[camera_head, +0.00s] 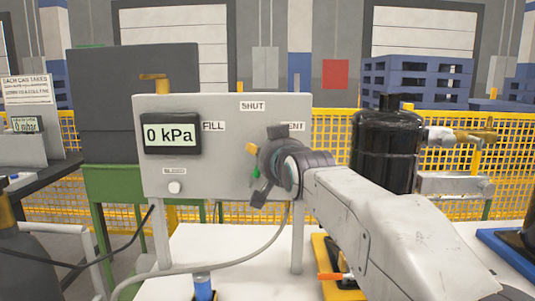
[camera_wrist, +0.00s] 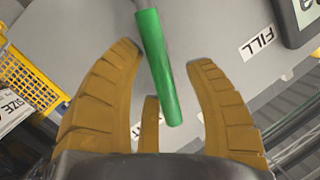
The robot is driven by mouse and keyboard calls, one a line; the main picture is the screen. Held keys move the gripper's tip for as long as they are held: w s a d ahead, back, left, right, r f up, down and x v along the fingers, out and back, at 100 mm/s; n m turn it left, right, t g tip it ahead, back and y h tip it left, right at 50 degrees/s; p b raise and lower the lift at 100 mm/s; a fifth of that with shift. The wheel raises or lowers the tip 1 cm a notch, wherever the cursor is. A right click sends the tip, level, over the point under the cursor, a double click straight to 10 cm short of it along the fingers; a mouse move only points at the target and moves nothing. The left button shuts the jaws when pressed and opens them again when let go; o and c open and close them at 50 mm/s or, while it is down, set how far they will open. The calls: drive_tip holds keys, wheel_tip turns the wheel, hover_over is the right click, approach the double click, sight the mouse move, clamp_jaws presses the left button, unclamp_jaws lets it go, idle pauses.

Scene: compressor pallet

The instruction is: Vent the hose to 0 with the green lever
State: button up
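The green lever (camera_wrist: 158,75) shows in the wrist view, its grey stem running out of the top edge. It lies between the spread tan fingers of my gripper (camera_wrist: 165,60), with gaps on both sides. In the head view my gripper (camera_head: 268,168) is in front of the valve panel (camera_head: 220,175), and only a bit of the lever's green (camera_head: 256,172) shows. The display (camera_head: 171,134) reads 0 kPa. FILL (camera_head: 213,126) is at the left, SHUT (camera_head: 253,105) above, and a partly covered label ending in "ENT" (camera_head: 296,127) at the right. The valve's hub is hidden.
A white knob (camera_head: 175,187) sits low on the panel. A grey hose (camera_head: 240,258) curves below it. A black tank (camera_head: 385,150) with a brass fitting stands to the right, close to my arm. A yellow fence (camera_head: 330,125) runs behind.

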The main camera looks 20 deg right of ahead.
idle(0.3)
drive_tip(key=s, duration=0.4)
drive_tip(key=s+r, duration=0.1)
drive_tip(key=s, duration=0.7)
drive_tip(key=shift+a+r, duration=0.2)
drive_tip(key=shift+r, duration=0.1)
drive_tip(key=shift+w, duration=0.1)
drive_tip(key=shift+c, duration=0.3)
